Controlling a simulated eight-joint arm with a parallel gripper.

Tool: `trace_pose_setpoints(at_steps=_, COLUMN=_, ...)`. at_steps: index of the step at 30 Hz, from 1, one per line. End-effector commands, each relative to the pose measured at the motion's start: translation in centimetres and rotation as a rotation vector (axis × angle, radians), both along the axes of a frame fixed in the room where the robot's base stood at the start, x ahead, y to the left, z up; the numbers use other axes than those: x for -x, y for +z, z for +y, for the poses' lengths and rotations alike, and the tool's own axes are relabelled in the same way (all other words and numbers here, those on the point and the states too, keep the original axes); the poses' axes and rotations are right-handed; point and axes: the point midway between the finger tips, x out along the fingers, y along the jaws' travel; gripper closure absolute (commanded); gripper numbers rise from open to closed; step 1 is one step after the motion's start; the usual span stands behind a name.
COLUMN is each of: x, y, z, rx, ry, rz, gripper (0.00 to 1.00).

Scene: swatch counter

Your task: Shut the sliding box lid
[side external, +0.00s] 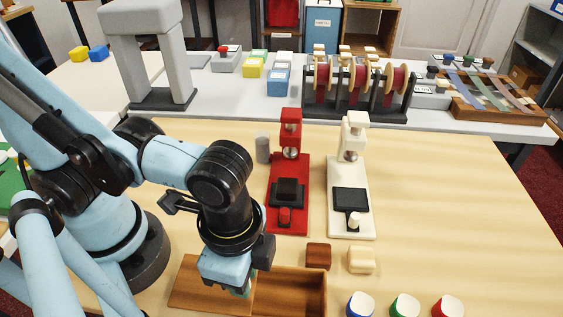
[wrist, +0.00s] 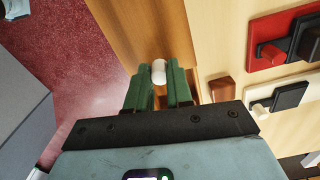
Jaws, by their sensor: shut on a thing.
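A wooden sliding box lies at the front of the table in the side view. Its lid (side external: 192,287) sticks out to the left, and the box (side external: 315,284) shows an open, hollow compartment at the right. My gripper (side external: 241,291) points down over the place where lid and box meet. In the wrist view my gripper (wrist: 158,82) has its green fingers closed on a small white knob (wrist: 158,69), which appears to belong to the lid. The knob is hidden in the side view.
A red press (side external: 301,165) and a white press (side external: 357,165) stand behind the box. A brown block (side external: 318,256) and a cream block (side external: 361,260) lie close to its right end. Blue, green and red capped pieces (side external: 404,304) stand at the front right.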

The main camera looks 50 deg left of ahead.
Motion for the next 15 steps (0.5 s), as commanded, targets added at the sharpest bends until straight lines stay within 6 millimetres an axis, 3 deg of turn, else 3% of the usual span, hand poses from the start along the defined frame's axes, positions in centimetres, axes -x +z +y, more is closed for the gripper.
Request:
trace_pose_setpoints(at_steps=8, x=-0.1, y=0.0, z=-0.1, rx=0.000, ry=0.000, rz=0.000, gripper=1.00)
trace_pose_setpoints(at_steps=15, x=-1.9, y=0.1, z=-2.0, rx=-0.002, ry=0.002, rz=0.001, gripper=1.00)
